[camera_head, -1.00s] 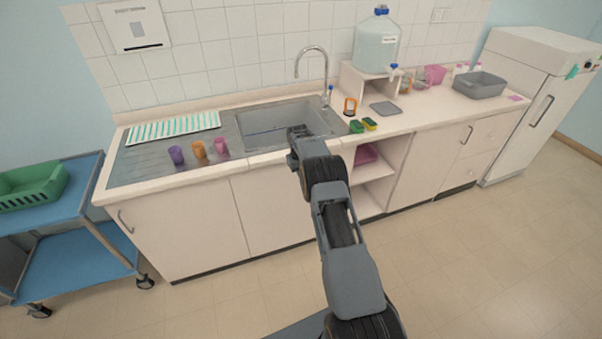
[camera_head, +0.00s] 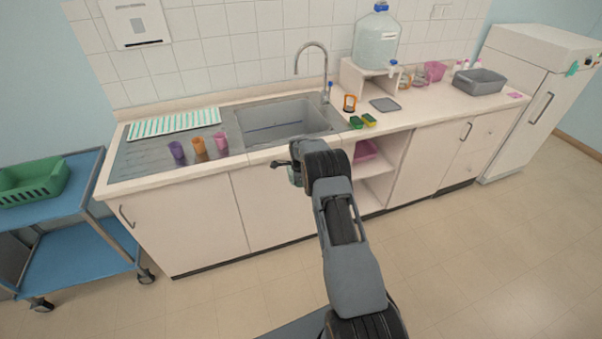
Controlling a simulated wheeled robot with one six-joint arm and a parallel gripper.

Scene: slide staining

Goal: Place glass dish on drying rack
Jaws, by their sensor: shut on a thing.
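My gripper (camera_head: 283,166) is in front of the counter's front edge, below the sink. It is shut on a small pale, clear-looking thing that I take for the glass dish (camera_head: 294,177). My wrist hides most of the dish. The drying rack, seen as a flat white and green striped piece (camera_head: 174,123), lies on the left of the steel drainboard at the back. Nothing stands on it. My gripper is well to the right of the rack and nearer to me.
Purple (camera_head: 177,151), orange (camera_head: 199,147) and pink (camera_head: 221,141) cups stand in front of the rack. The sink (camera_head: 285,120) with its tall tap (camera_head: 325,75) lies right of it. Sponges (camera_head: 362,121) and an orange-framed item (camera_head: 350,103) stand right of the sink.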

